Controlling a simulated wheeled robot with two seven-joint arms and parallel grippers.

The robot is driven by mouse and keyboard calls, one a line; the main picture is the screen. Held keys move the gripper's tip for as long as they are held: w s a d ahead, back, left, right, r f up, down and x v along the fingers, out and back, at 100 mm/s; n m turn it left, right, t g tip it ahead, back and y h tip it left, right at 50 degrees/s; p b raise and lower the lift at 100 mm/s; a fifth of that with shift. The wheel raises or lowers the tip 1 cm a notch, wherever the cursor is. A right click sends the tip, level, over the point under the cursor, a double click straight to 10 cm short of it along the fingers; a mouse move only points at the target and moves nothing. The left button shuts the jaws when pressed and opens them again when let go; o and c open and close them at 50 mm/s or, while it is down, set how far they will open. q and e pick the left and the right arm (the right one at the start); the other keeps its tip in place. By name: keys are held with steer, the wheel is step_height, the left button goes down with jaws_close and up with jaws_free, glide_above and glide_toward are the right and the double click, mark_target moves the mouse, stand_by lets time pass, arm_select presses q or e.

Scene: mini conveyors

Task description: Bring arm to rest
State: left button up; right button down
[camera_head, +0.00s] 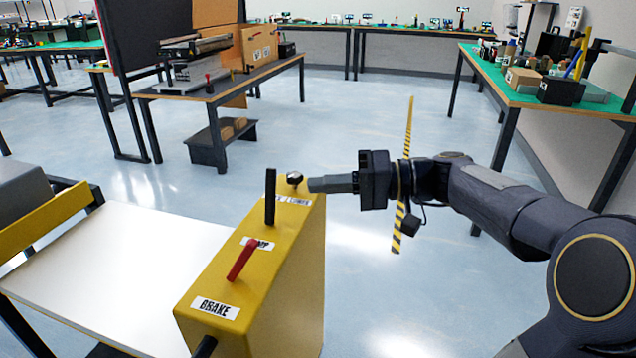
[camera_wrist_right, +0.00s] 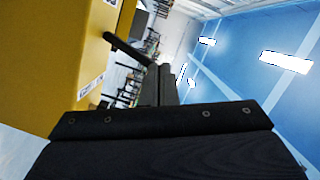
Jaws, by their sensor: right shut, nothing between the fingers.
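My right gripper (camera_head: 318,185) comes in from the right in the head view. It is shut and empty, with its fingertips beside the top right edge of a yellow control box (camera_head: 245,270), near a round dark knob (camera_head: 295,179). I cannot tell whether the fingers touch the box. In the right wrist view the shut fingers (camera_wrist_right: 168,85) point away from the camera, with the yellow box (camera_wrist_right: 50,60) on the left. My left gripper is not in view.
The box carries a black upright lever (camera_head: 270,196), a red lever (camera_head: 242,260) and a BRAKE label (camera_head: 215,308). A white conveyor surface (camera_head: 110,285) lies to its left. A striped yellow-black bar (camera_head: 408,130) stands behind my right wrist. Open floor (camera_head: 370,100) lies beyond.

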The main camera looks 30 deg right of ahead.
steer(key=shift+a, duration=0.1)
stand_by(0.7)
steer(key=s+a+f+g+h, duration=0.2)
steer(key=s+a+f+h, duration=0.25)
steer(key=s+f, duration=0.5)
steer(key=s+a+f+g+h, duration=0.2)
steer(key=s+a+f+h, duration=0.3)
steer(key=s+f, duration=0.5)
step_height(320, 180, up, 29)
steer(key=w+d+p, duration=0.1)
steer(key=p, duration=2.8)
steer(key=shift+w+n+p, duration=0.25)
steer(key=shift+n+p, duration=0.15)
steer(key=shift+d+f+h, duration=0.1)
steer(key=shift+f+h, duration=0.15)
